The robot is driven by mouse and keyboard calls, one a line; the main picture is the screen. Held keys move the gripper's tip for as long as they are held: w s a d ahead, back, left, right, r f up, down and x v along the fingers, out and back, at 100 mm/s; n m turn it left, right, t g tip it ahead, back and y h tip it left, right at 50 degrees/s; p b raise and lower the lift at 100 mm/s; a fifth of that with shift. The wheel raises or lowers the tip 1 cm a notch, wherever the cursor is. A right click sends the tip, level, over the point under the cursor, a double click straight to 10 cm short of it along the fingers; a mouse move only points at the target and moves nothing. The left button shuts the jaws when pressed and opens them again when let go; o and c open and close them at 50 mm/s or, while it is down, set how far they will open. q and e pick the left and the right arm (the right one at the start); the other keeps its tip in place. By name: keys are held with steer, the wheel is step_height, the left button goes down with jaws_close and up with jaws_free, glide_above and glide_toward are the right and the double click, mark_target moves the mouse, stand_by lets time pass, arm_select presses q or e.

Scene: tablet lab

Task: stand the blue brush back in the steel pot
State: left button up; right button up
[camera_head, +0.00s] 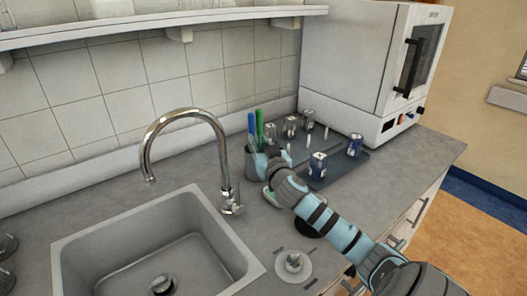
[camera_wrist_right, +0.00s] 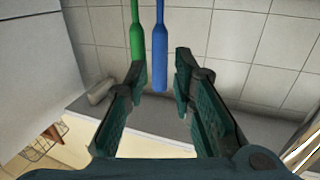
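The steel pot (camera_head: 251,166) stands on the counter to the right of the tap. The blue brush (camera_head: 252,130) and a green brush (camera_head: 260,126) rise upright from the pot, side by side. Both handles show in the wrist view, the blue one (camera_wrist_right: 160,60) and the green one (camera_wrist_right: 137,35). My right gripper (camera_head: 276,168) is beside the pot on its right and hides part of it. In the wrist view the gripper's fingers (camera_wrist_right: 160,75) are apart with nothing held. The blue handle end appears between the fingertips, without visible contact. My left gripper is out of view.
A dark tray (camera_head: 345,164) with several small jars lies right of the pot. A white oven (camera_head: 345,60) stands behind it. The tap (camera_head: 225,165) and sink (camera_head: 85,245) are to the left. A shelf (camera_head: 150,22) runs above. A round fitting (camera_head: 294,265) sits near the front.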

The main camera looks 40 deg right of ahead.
steer(key=v, duration=0.4)
steer(key=shift+s+a, duration=0.1)
steer(key=shift+s, duration=0.1)
